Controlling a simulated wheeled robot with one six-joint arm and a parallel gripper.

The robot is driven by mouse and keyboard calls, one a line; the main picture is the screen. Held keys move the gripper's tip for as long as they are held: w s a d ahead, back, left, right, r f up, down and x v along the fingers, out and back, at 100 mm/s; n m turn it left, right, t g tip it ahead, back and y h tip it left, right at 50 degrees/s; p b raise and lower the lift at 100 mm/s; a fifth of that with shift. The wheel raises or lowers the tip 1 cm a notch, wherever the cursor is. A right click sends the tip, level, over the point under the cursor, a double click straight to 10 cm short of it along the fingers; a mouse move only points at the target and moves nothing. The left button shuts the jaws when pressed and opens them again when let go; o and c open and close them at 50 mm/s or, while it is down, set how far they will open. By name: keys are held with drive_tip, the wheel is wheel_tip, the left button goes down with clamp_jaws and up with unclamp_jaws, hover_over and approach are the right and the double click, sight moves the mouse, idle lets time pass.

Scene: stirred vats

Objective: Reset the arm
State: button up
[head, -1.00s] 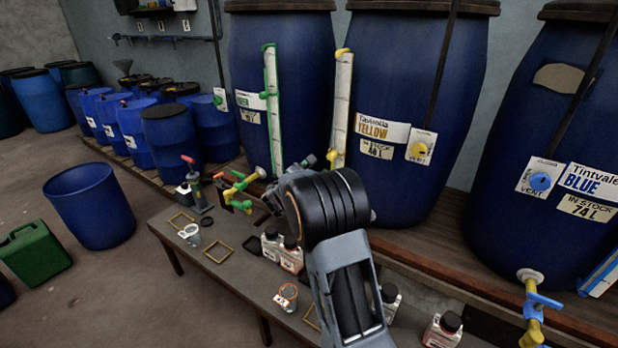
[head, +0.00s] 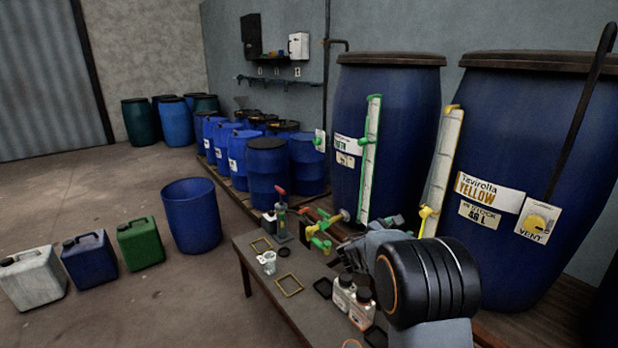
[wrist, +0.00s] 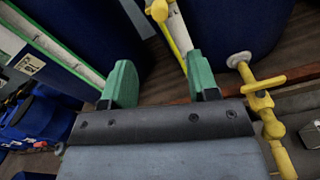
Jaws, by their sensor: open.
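My gripper shows in the wrist view (wrist: 158,82) with its two green fingers apart and nothing between them. Past the fingers are a dark blue vat (wrist: 235,25) and a yellow tap (wrist: 262,103) to the right. In the head view my arm reaches over the bench (head: 320,318) at the lower right. Its black wrist hides my fingers and part of the yellow vat's lower side. The yellow vat (head: 500,120) and the green-gauged vat (head: 385,95) stand behind the arm.
A bench tap with green handle (head: 320,235), white bottles (head: 345,295) and a small cup (head: 268,262) are near the arm. An open blue drum (head: 192,215) and green (head: 140,243), blue (head: 90,257) and white (head: 32,280) jerrycans stand on the floor.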

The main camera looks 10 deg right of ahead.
drive_tip(key=s+a+f+m+g+y+p, duration=0.1)
drive_tip(key=s+a+f+m+g+y, duration=0.2)
drive_tip(key=s+m, duration=0.35)
drive_tip(key=s+f+m+g+y, duration=0.3)
drive_tip(key=s+f+m+g, duration=0.2)
drive_tip(key=s, duration=0.3)
drive_tip(key=s+a+r+m+t+y+p, duration=0.1)
drive_tip(key=s+a+r+m+y+p, duration=0.1)
drive_tip(key=s+a+r+m+y, duration=0.2)
drive_tip(key=s+a+r+m+t+y+p, duration=0.2)
drive_tip(key=s+a+r+y, duration=0.4)
drive_tip(key=s+a, duration=0.3)
drive_tip(key=shift+s+a+r+m+p, duration=0.2)
drive_tip(key=shift+a+r+m+p, duration=0.25)
drive_tip(key=shift+a+m, duration=0.85)
